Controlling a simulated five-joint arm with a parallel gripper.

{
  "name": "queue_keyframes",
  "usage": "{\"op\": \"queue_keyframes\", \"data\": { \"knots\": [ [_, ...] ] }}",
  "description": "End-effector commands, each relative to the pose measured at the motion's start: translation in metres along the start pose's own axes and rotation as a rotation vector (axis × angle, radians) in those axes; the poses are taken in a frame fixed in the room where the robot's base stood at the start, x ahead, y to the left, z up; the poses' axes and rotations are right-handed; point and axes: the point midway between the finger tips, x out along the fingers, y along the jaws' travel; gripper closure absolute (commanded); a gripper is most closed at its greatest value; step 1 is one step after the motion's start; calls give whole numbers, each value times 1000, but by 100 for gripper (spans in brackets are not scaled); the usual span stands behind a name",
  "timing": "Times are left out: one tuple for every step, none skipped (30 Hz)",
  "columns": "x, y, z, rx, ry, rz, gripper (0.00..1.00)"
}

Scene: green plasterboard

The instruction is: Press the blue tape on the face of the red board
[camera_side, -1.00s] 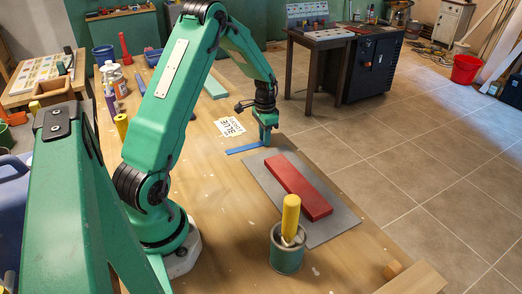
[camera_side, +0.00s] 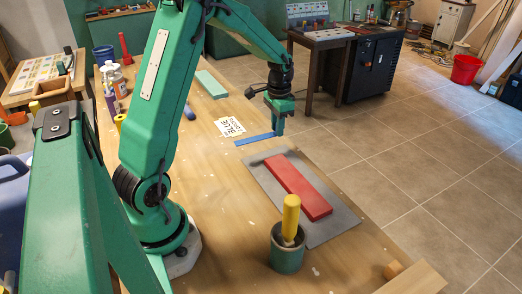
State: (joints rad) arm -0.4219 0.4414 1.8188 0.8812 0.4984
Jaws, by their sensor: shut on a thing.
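The blue tape (camera_side: 253,139) is a thin flat strip, with its right end at my gripper (camera_side: 279,131). My gripper is shut on that end, and the strip reaches out to the left of it. I cannot tell how far the strip is above the wooden bench. The red board (camera_side: 297,184) lies flat on a grey mat (camera_side: 338,222), below and to the right of my gripper in the picture. Its top face is bare. The fingertips are small in this view and partly hidden.
A green can (camera_side: 287,254) with a yellow-handled tool (camera_side: 291,213) stands at the mat's near edge. A printed card (camera_side: 229,127) lies left of the tape. A pale green block (camera_side: 212,84) lies farther back. The bench's right edge is close to my gripper.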

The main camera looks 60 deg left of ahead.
Motion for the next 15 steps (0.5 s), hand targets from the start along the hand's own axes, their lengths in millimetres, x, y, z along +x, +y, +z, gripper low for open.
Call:
{"op": "queue_keyframes", "data": {
  "knots": [
    [-6,9,-2,3,1,-1,100],
    [-8,13,-2,4,2,-1,100],
    [-11,18,-2,2,1,-1,100],
    [-13,21,-2,2,1,-1,100],
    [-15,24,-3,2,1,-1,100],
    [-17,28,-3,2,1,-1,100],
    [-18,30,-3,1,1,0,100],
    [-20,32,-4,1,0,0,100],
    [-21,35,-4,0,0,0,100],
    [-22,36,-4,0,-1,0,100],
    [-22,38,-4,1,-1,0,100],
    [-23,39,-4,1,-1,0,100],
    [-24,39,-4,0,-1,0,100],
    [-24,40,-4,0,-1,0,100],
    [-24,40,-4,0,0,0,100]
  ]
}}
